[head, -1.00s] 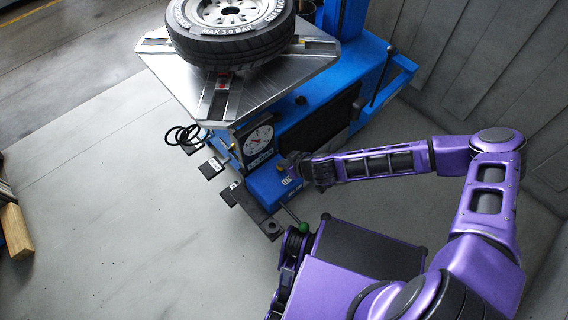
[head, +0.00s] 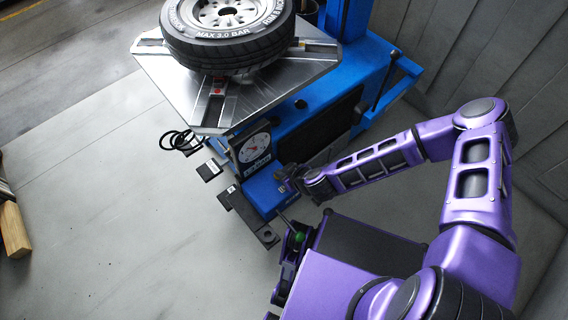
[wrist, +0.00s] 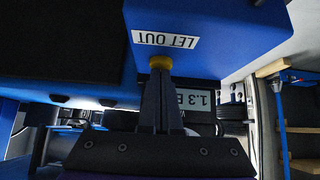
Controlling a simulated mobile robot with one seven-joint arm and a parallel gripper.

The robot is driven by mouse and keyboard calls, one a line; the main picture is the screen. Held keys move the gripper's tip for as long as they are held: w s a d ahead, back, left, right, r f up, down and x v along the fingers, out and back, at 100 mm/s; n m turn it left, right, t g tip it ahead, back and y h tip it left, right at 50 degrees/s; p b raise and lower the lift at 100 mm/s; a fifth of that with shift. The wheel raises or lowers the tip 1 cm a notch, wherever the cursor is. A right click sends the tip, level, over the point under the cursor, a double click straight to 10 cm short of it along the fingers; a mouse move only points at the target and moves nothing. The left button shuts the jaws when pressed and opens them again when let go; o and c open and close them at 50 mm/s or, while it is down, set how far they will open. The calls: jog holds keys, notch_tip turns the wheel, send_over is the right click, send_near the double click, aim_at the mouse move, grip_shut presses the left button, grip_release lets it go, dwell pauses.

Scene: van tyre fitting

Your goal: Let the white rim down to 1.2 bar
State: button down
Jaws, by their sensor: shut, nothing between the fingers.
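The tyre (head: 235,45) with the white rim (head: 229,13) lies flat on the machine's square metal turntable (head: 185,95). A round dial gauge (head: 254,147) is on the machine's front, its needle too small to read. In the wrist view, a yellow button (wrist: 160,61) sits by an upside-down "LET OUT" label (wrist: 165,40) on a blue housing. My gripper (wrist: 159,74) is shut and empty, its fingertips at the button; whether they press it I cannot tell. A display (wrist: 200,98) behind the fingers shows "1.3 B", partly covered. My gripper (head: 284,178) hides the button in the head view.
Several black pedals, one of them here (head: 209,170), stick out low at the machine's front. A black hose loop (head: 174,140) hangs at its left. A wooden block (head: 15,229) lies at far left. The floor between is clear.

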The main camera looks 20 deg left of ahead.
jog(key=shift+d+f, duration=0.15)
jog(key=p+v, duration=0.3)
jog(key=v, duration=1.4)
jog(key=shift+r, duration=0.3)
jog(key=shift+s, duration=0.1)
dwell(0.8)
